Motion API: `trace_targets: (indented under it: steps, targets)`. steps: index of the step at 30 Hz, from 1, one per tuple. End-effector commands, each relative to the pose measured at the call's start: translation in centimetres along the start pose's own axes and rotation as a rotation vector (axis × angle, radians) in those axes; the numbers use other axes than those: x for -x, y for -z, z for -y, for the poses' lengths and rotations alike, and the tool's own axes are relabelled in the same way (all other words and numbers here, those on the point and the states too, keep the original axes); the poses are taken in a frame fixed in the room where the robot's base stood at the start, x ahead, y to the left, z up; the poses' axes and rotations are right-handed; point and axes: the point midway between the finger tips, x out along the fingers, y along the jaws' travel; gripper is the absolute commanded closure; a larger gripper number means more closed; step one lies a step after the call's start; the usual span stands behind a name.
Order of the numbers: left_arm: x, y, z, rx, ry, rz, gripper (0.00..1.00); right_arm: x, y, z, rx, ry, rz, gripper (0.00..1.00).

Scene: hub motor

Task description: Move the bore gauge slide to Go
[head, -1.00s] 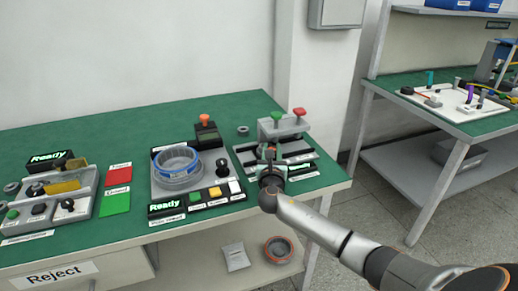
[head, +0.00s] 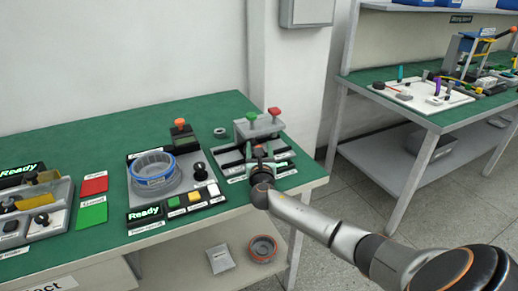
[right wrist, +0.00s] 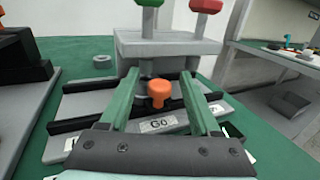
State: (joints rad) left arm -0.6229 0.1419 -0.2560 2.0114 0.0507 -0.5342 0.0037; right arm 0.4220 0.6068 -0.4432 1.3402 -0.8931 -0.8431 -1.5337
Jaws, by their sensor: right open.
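The bore gauge (head: 258,128) is a grey block with a green and a red knob above black-edged rails, at the bench's right end. In the right wrist view, an orange knob (right wrist: 158,92), apparently the slide's handle, stands on the rails behind a "Go" label (right wrist: 160,125). My right gripper (right wrist: 159,80) is open, with one green finger on each side of the orange knob. I cannot tell whether either finger touches it. In the head view the right gripper (head: 259,152) hides the slide. My left gripper is not in view.
Left of the gauge is a grey panel with a blue-rimmed ring (head: 153,169), a "Ready" display and buttons. Red (head: 94,184) and green mats lie farther left. A small ring (head: 219,132) lies behind. A second bench (head: 440,115) stands at the right. The green bench's back is clear.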

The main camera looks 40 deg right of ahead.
Motion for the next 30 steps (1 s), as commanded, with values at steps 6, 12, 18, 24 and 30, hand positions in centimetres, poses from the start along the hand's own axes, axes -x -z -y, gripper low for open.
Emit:
trace_targets:
  steps: [6, 12, 18, 24, 30]
  targets:
    - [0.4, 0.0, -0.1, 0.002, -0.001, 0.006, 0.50, 1.2, 0.0, -0.1, 0.001, -0.002, -0.001, 0.36]
    - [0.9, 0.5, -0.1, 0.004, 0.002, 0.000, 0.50, 4.9, -0.1, 0.0, 0.002, -0.003, -0.002, 0.36]
    - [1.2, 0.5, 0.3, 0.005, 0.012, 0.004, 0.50, 9.1, 0.0, 0.0, 0.001, -0.003, -0.002, 0.36]
    - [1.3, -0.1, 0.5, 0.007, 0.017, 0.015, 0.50, 11.8, 0.0, 0.0, 0.000, -0.001, -0.001, 0.36]
    - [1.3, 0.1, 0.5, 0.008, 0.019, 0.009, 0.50, 12.6, 0.0, 0.0, 0.000, 0.001, -0.001, 0.36]
